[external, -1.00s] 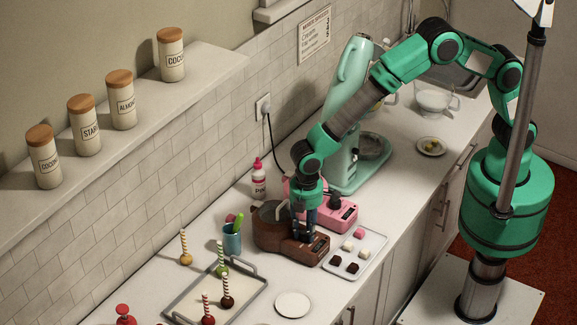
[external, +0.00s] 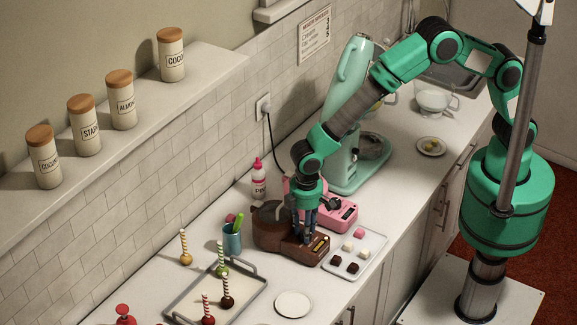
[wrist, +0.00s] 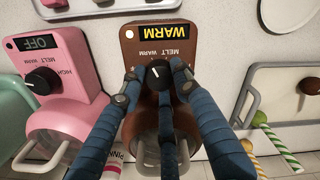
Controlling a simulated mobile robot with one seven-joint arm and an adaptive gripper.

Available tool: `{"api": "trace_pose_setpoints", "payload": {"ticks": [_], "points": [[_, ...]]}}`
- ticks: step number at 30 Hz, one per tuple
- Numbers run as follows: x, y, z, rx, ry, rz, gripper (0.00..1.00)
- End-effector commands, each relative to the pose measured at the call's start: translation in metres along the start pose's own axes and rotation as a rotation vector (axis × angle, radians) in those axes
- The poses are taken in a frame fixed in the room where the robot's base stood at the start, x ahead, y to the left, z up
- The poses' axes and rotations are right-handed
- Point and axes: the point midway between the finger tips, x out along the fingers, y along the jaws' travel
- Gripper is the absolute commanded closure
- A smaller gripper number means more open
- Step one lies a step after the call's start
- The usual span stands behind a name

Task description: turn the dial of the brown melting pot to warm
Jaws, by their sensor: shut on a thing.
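The brown melting pot (external: 277,238) stands on the counter, with its control panel toward the front right. In the wrist view its panel (wrist: 133,43) has a lit yellow display (wrist: 164,30) that reads WARM. The black dial (wrist: 158,73) sits below the printed words MELT and WARM, and its white mark points roughly up toward them. My gripper (wrist: 156,78) is shut on the dial, with a blue finger on each side. In the external view my gripper (external: 304,236) reaches down onto the panel and hides the dial.
A pink melting pot (external: 343,214) stands just behind; its display (wrist: 40,43) reads OFF. A tray of sweets (external: 362,257) is close on the right. A cup (external: 232,238), a cake-pop tray (external: 250,303) and a white disc (external: 293,304) are nearby.

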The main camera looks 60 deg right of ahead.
Motion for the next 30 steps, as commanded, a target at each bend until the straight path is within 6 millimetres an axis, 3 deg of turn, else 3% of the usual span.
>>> {"api": "trace_pose_setpoints", "payload": {"ticks": [8, 9, 12, 23, 30], "points": [[-0.001, 0.000, -0.001, 0.000, 0.001, 0.000, 0.95], [-0.001, 0.000, -0.001, 0.000, 0.001, 0.000, 0.63], [-0.001, 0.000, -0.001, 0.000, 0.001, 0.000, 0.49], [-0.001, 0.000, 0.000, -0.001, 0.001, 0.000, 0.49], [-0.013, 0.000, -0.001, -0.001, 0.002, 0.000, 0.49]]}}
